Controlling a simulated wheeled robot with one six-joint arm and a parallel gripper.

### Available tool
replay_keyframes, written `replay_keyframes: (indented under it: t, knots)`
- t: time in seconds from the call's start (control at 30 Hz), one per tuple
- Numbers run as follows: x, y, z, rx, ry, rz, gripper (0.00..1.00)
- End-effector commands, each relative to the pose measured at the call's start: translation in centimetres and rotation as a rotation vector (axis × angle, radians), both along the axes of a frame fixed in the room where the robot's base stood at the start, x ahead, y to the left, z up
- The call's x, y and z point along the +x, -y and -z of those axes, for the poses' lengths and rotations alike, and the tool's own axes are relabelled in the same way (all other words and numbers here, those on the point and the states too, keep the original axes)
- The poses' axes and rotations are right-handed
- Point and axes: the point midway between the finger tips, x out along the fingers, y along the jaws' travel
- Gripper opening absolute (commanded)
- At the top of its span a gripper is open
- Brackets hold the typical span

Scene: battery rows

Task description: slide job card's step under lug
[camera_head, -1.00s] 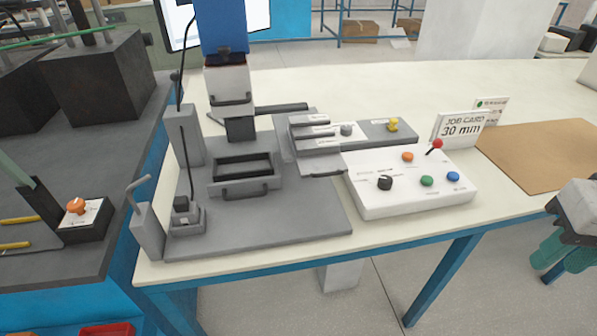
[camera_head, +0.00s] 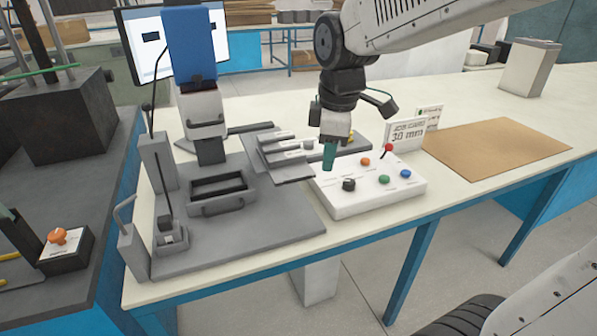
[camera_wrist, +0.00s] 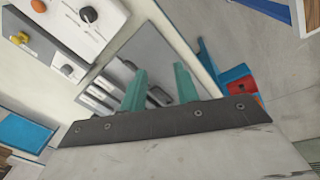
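The job card (camera_head: 408,131) stands upright at the back of the white control box and reads 30 mm. The stepped grey slide (camera_head: 285,160), with several labelled levels, lies between the press fixture and the control box; its grey bars (camera_wrist: 98,98) also show in the wrist view. The grey press head (camera_head: 204,112) hangs under a blue column, above a grey tray (camera_head: 222,192). I cannot tell which part is the lug. My gripper (camera_head: 329,156) points down with teal fingers over the slide's right end and control box. In the wrist view its fingers (camera_wrist: 159,80) are apart and empty.
The white control box (camera_head: 365,186) carries a black knob and several coloured buttons, with a red-tipped lever. A brown mat (camera_head: 495,150) lies flat to its right. A dark bench with an orange-button box (camera_head: 62,245) stands at left. The right tabletop is mostly clear.

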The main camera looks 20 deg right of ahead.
Motion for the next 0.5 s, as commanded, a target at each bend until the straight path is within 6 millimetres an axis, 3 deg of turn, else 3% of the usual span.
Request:
replay_keyframes:
  t: [0.03, 0.1, 0.2, 0.33, 0.5]
  knots:
    - [2.2, -0.3, 0.8, -0.016, -0.003, -0.105, 0.31]
    - [4.6, -0.7, 1.6, -0.038, 0.003, -0.240, 0.31]
    - [7.1, -1.1, 2.5, -0.061, 0.012, -0.383, 0.31]
    - [8.8, -1.4, 3.3, -0.078, 0.019, -0.485, 0.31]
    - [9.3, -1.5, 5.1, -0.082, 0.017, -0.508, 0.31]
